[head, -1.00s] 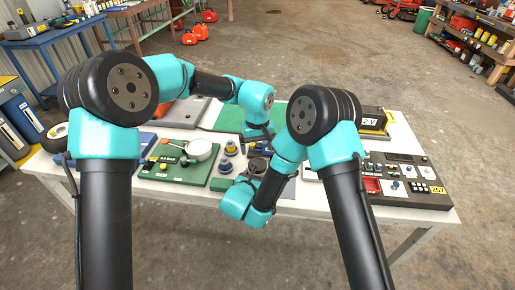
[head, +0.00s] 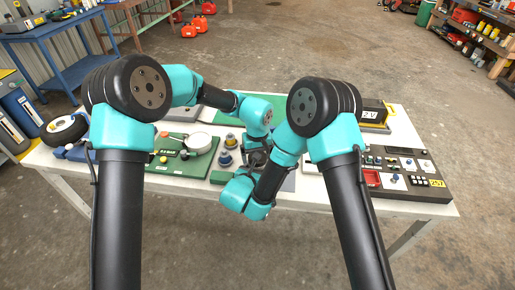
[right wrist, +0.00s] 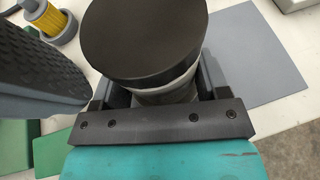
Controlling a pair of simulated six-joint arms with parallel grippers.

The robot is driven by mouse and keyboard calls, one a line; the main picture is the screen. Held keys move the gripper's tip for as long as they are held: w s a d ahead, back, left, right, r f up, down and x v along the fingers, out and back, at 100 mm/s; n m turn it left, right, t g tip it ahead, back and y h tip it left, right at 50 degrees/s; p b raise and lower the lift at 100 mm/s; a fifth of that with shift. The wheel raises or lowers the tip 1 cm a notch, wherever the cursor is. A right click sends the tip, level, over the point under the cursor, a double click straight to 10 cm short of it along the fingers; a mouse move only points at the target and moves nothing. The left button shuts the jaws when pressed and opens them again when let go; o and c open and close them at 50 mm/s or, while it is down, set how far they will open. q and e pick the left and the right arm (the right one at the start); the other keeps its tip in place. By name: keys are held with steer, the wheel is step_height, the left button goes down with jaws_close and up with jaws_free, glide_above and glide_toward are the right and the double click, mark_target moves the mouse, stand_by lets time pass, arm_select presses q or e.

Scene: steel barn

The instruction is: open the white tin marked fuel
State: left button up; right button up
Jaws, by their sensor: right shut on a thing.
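The tin (right wrist: 145,40) stands between the fingers of my right gripper (right wrist: 152,95) in the right wrist view. Its flat black lid faces the camera, and a strip of white body shows under the rim. No fuel marking shows. My right gripper is shut around the body below the lid. In the head view my right gripper (head: 258,168) is near the table's front middle, and the arms mostly hide the tin. My left gripper (head: 259,146) comes down close to the tin from behind. A dark ribbed pad left of the lid looks like part of it; its opening is unclear.
A green board (head: 185,160) with a round white gauge lies left of the grippers. Several knob-like parts (head: 228,155) stand between it and the tin. A dark control panel (head: 405,172) and a black battery-like box (head: 374,112) lie right. A grey mat (right wrist: 245,55) lies beside the tin.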

arm_select(q)
steer(key=shift+f, duration=0.2)
steer(key=c, duration=0.9)
steer(key=shift+n, duration=1.7)
steer(key=o, duration=1)
steer(key=shift+r, duration=0.1)
